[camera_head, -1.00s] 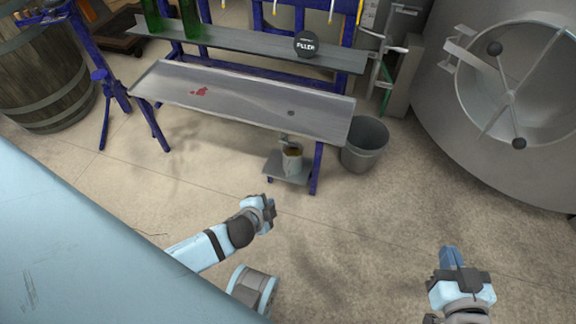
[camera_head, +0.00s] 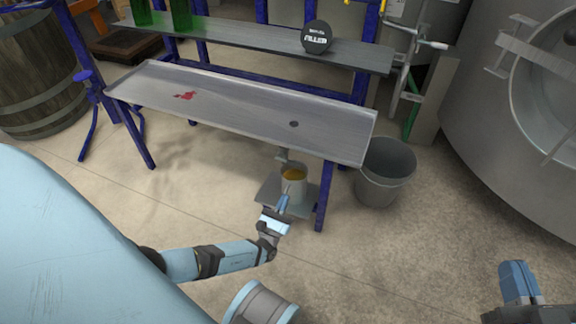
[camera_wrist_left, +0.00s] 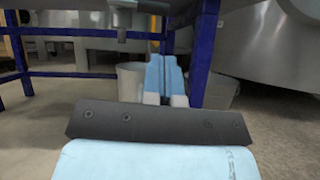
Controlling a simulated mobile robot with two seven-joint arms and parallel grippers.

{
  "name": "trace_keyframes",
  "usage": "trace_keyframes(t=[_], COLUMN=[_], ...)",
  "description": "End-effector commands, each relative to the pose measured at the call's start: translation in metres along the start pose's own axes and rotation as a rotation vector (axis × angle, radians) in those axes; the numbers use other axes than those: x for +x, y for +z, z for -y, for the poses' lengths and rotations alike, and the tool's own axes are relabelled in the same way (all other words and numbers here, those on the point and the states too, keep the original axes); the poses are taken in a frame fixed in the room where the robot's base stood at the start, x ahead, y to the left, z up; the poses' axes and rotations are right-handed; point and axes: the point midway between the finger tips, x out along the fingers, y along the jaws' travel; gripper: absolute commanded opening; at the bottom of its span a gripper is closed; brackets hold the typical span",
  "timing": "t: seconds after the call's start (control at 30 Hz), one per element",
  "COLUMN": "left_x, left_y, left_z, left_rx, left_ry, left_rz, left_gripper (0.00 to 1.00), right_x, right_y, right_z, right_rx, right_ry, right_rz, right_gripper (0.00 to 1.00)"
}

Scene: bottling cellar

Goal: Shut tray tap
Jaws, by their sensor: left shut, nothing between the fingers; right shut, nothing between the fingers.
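The grey tray (camera_head: 240,105) is a long shallow metal trough on a blue frame, with a dark drain hole near its right end. The tap (camera_head: 283,156) hangs under its right front edge. In the left wrist view the tap (camera_wrist_left: 122,18) shows at the top, left of centre; its handle position cannot be told. A pale pot (camera_head: 293,188) with amber liquid stands below the tap. My left gripper (camera_head: 286,196) is shut and empty, in front of the pot and below the tap; its fingers (camera_wrist_left: 166,76) point forward. My right gripper (camera_head: 516,278) is shut and empty at lower right.
The pot stands on a small low shelf (camera_head: 270,193) by a blue leg (camera_head: 325,195). A grey bucket (camera_head: 385,172) is right of the leg. A large steel tank (camera_head: 480,130) fills the right side. Open floor (camera_head: 400,260) lies between my grippers.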

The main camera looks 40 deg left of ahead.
Motion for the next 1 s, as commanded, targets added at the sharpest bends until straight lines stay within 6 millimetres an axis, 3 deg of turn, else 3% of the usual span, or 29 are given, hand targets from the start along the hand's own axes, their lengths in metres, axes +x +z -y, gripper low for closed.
trace_keyframes(t=[0.3, 0.43, 0.63, 1.0], left_x=[0.059, 0.075, 0.085, 0.084], left_y=[0.000, -0.001, 0.000, 0.003], left_z=[-0.001, -0.001, -0.001, -0.002], left_rx=[-0.002, -0.002, -0.002, -0.002], left_ry=[0.004, 0.004, 0.003, 0.003], left_rz=[0.000, -0.002, -0.003, -0.004], left_gripper=[0.00, 0.00, 0.00, 0.00], right_x=[0.001, 0.002, 0.002, 0.002], right_y=[0.000, 0.000, -0.001, -0.003], right_z=[-0.003, -0.004, -0.005, -0.005], right_rx=[-0.040, -0.055, -0.065, -0.064], right_ry=[0.003, 0.004, 0.004, 0.002], right_rz=[-0.023, -0.031, -0.035, -0.034], right_gripper=[0.00, 0.00, 0.00, 0.00])
